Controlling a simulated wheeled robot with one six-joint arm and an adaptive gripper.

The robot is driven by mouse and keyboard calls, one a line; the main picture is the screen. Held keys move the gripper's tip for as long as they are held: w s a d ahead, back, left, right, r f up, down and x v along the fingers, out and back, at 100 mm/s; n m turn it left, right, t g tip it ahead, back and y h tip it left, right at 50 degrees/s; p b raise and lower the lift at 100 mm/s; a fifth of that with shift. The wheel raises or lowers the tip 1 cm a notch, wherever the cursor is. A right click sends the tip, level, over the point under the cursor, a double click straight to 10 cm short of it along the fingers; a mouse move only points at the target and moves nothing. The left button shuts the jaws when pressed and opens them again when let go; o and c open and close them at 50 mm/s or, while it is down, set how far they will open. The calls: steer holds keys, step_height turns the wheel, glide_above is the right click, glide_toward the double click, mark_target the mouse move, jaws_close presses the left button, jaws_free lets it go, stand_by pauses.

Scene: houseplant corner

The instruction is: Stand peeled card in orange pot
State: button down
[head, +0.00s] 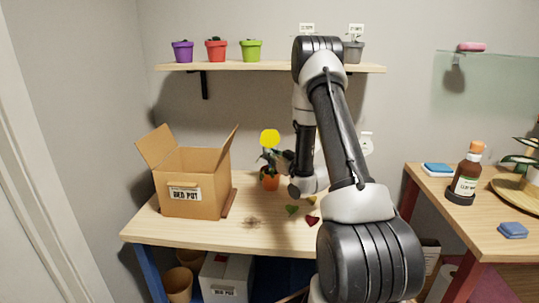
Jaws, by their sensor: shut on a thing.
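The orange pot (271,183) stands on the wooden table and holds a small leafy plant (265,159). A yellow card (270,138) with a rounded head is upright just above the plant. My gripper (281,160) is beside the plant, to the right of and below the card's head, and is shut on the card. The card's lower end is hidden among the leaves and the gripper, so I cannot tell whether it touches the soil.
An open cardboard box (196,205) stands on the table at left. Green (292,209) and dark red (313,220) leaf-like pieces lie in front of the pot. A shelf (270,68) with small pots runs above. A brown bottle (465,175) stands on the right table.

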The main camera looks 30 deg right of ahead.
mark_target(270, 165)
steer(key=shift+f, duration=0.15)
steer(key=shift+f, duration=2.15)
steer(key=c, duration=1.5)
jaws_free()
steer(key=shift+s, duration=0.1)
steer(key=v, duration=0.9)
steer(key=shift+s, duration=0.4)
steer(key=shift+d, duration=0.15)
